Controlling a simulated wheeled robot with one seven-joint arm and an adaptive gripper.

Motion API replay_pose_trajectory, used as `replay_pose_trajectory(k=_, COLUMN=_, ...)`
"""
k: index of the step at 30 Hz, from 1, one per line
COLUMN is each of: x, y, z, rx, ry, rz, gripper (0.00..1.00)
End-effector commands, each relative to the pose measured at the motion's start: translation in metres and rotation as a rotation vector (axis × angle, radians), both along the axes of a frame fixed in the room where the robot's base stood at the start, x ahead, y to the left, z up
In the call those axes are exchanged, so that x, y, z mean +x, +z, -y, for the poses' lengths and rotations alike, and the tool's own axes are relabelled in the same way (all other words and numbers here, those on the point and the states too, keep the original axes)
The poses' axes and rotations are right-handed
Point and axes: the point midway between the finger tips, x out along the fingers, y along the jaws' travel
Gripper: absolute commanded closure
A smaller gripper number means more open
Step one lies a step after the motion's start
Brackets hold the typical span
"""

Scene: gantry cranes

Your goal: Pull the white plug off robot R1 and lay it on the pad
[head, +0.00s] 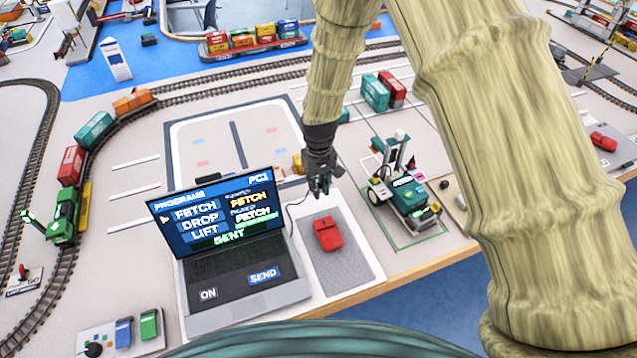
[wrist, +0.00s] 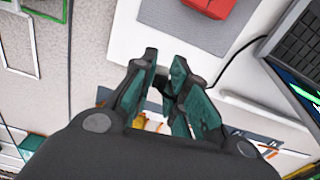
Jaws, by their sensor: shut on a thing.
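A small green-and-white wheeled robot (head: 408,193), which I take to be R1, stands inside a green outline at the right in the head view. My gripper (head: 321,188) is left of it, above the grey pad's far end, and apart from the robot. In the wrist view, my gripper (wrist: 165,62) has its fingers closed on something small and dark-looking. A thin black cable (wrist: 232,101) runs from the laptop side to it, so I take it to be the plug. Its white part is hidden. The grey pad (head: 352,272) also shows in the wrist view (wrist: 185,42).
A red block-like item (head: 328,234) lies on the pad. An open laptop (head: 225,250) stands just left of the pad. The wooden table edge (head: 420,266) is in front. Train tracks and wagons curve along the left. Bare pad shows around the red item.

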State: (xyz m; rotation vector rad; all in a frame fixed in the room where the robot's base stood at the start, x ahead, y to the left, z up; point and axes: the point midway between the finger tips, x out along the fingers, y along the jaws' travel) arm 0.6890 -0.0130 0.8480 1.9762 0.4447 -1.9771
Motion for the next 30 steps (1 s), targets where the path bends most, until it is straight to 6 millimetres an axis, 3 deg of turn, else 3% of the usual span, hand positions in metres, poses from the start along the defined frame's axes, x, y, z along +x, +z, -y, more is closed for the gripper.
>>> replay_pose_trajectory(k=15, x=0.0, y=-0.031, z=0.0, rx=0.0, ry=0.0, rz=-0.001, gripper=1.0)
replay_pose_trajectory(k=30, x=0.0, y=-0.032, z=0.0, rx=0.0, ry=0.0, rz=0.0, gripper=1.0)
